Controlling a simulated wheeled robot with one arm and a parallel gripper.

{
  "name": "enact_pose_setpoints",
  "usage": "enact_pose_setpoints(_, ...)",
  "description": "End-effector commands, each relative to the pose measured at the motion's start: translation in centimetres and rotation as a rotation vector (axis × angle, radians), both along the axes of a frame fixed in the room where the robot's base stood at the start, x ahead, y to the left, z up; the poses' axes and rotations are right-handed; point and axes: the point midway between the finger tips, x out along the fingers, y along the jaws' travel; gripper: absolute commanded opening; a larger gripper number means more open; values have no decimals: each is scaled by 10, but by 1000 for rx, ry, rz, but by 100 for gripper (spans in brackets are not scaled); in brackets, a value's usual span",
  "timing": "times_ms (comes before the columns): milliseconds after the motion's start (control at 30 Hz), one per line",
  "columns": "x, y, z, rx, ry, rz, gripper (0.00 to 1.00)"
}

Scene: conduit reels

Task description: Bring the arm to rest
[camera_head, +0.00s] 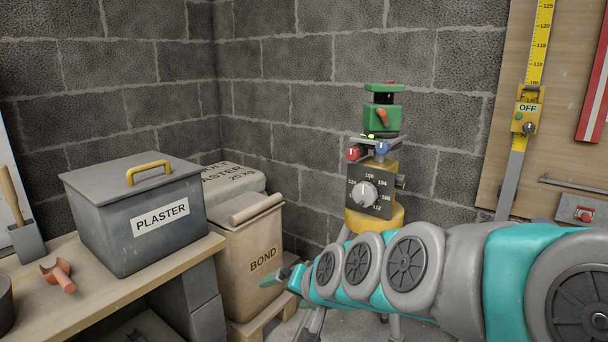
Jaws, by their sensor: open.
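My arm, teal and grey with round dark joint covers, reaches from the right edge across the lower right.
A yellow instrument with a dial (370,192) and a green top unit (383,117) stands on a tripod behind my arm. A grey PLASTER box (118,246) is on the wooden bench (95,308) at left. A tool board (508,100) hangs at right.

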Motion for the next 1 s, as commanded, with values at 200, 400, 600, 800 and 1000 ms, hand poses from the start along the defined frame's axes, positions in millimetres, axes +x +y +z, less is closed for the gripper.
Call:
enact_pose_setpoints(200,-111,-73,-62,-289,287,154,100)
enact_pose_setpoints(400,-213,-140,-92,-466,572,227,100)
enact_pose_setpoints(600,-272,-174,-96,-537,745,251,100)
enact_pose_setpoints(800,-283,-180,-96,-549,778,255,100)
enact_pose_setpoints(1000,-282,-180,-96,-548,776,256,100)
